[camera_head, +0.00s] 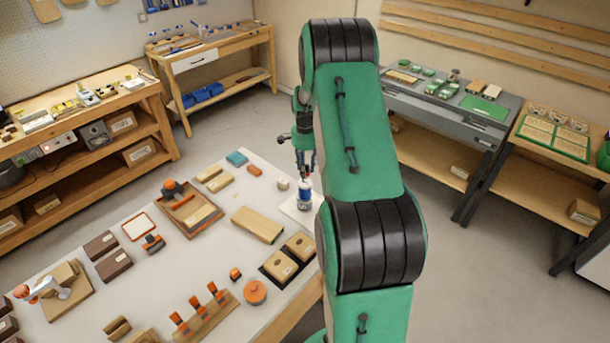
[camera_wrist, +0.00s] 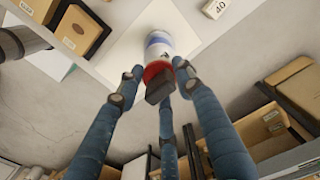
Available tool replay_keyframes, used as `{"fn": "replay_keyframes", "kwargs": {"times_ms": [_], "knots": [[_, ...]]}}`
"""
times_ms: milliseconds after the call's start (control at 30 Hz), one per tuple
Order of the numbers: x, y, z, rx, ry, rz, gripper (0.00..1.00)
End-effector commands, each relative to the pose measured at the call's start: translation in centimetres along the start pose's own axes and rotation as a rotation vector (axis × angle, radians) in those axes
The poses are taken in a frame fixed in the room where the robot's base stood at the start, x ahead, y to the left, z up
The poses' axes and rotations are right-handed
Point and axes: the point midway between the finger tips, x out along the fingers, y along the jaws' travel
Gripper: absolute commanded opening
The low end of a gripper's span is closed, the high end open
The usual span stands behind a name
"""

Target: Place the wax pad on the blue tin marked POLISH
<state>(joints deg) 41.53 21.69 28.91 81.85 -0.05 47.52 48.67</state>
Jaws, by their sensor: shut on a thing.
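The blue-and-white tin (camera_head: 304,195) stands on a white sheet near the right edge of the bench, and it also shows in the wrist view (camera_wrist: 159,45). Its marking is not legible. My gripper (camera_head: 305,170) is directly above the tin, pointing down. In the wrist view my gripper (camera_wrist: 158,82) has its blue fingers closed around a small dark brown block, which looks like the wax pad (camera_wrist: 158,90). The pad lines up with the red part (camera_wrist: 157,71) at the tin's top. I cannot tell whether they touch.
A pale block (camera_head: 283,184) stands just left of the tin. A long wooden block (camera_head: 257,224) and a dark tray with two wooden pieces (camera_head: 289,258) lie nearer.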

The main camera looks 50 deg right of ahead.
Motion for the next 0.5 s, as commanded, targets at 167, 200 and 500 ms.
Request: {"fn": "replay_keyframes", "kwargs": {"times_ms": [167,200,500], "knots": [[1.3,0.0,0.0,0.000,0.000,0.001,0.10],[1.7,0.0,0.0,0.000,0.000,0.000,0.10],[3.5,0.0,0.0,0.000,0.000,0.000,0.10]]}}
